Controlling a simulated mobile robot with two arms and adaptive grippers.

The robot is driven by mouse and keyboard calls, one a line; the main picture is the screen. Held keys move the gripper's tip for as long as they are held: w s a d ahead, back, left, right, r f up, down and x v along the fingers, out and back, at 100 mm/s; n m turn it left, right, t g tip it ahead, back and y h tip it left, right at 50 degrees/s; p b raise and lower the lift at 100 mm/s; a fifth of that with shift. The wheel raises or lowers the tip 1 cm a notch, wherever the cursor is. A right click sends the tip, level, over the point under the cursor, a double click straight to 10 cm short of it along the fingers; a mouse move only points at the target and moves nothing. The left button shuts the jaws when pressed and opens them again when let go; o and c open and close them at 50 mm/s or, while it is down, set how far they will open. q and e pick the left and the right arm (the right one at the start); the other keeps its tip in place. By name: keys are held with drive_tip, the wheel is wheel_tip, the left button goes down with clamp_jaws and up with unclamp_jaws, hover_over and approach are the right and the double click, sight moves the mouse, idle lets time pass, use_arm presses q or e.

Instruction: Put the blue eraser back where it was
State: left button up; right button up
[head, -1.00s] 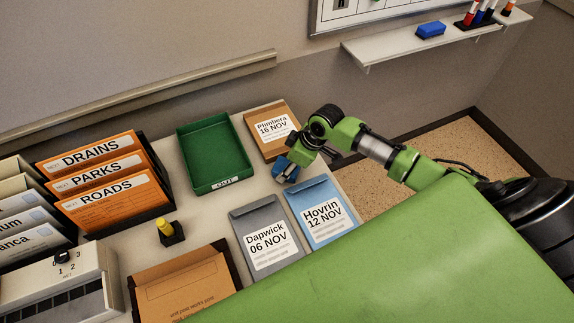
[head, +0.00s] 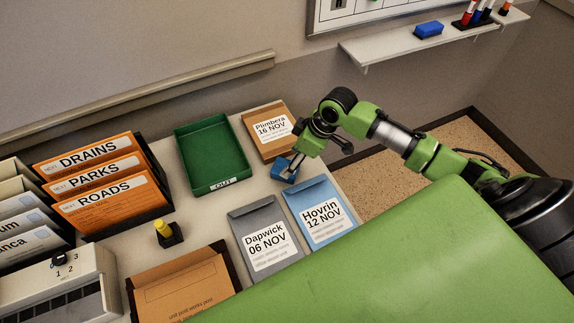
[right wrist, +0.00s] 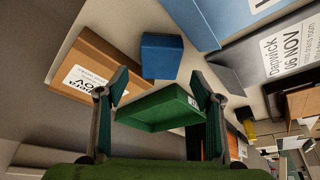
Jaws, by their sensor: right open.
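A blue block (head: 287,168), plain and eraser-sized, lies on the desk between the brown Plimbera envelope and the blue Hovrin envelope. It also shows in the right wrist view (right wrist: 162,56), ahead of the fingertips. A second blue, eraser-like block (head: 429,29) rests on the whiteboard ledge, left of the markers. My right gripper (head: 312,145) is just above and right of the desk block. In the right wrist view its fingers (right wrist: 160,78) are wide apart with nothing between them. The gripper partly hides the desk block's upper edge in the head view. My left gripper is not in view.
The whiteboard ledge (head: 385,46) has bare room left of its blue block. A green OUT tray (head: 229,183), a Plimbera envelope (head: 257,143), grey Dapwick envelope (head: 243,221) and blue Hovrin envelope (head: 304,192) crowd the desk. Orange folders (head: 110,210) stand at left.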

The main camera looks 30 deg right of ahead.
drive_tip(key=v, duration=0.6)
drive_tip(key=shift+s+r, duration=0.1)
idle(0.4)
